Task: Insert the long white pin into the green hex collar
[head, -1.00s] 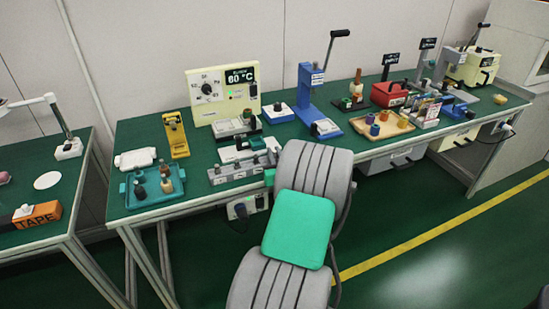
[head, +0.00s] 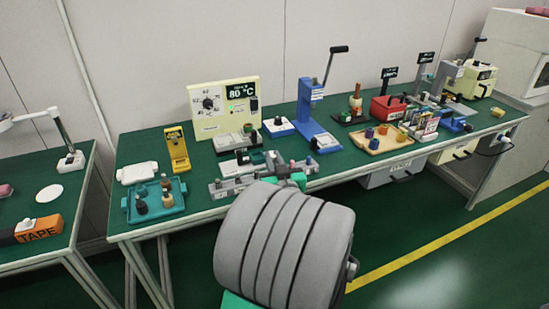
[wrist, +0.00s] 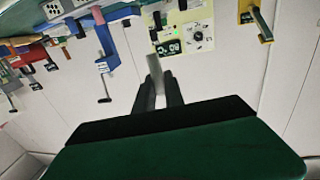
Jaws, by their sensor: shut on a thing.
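In the head view my thick grey arm covers most of the gripper, and the pin is not clear there. A small dark green piece (head: 257,157) sits among grey fixtures at the front of the bench, left of my gripper. It may be the green hex collar, but it is too small to tell its shape or opening.
The green bench (head: 212,178) carries a teal tray (head: 178,207), a yellow stand (head: 177,148), a cream control box (head: 226,108), a blue lever press (head: 312,120), and a wooden tray (head: 372,146) of coloured parts. A grey fixture block (head: 228,187) lies near the front edge.

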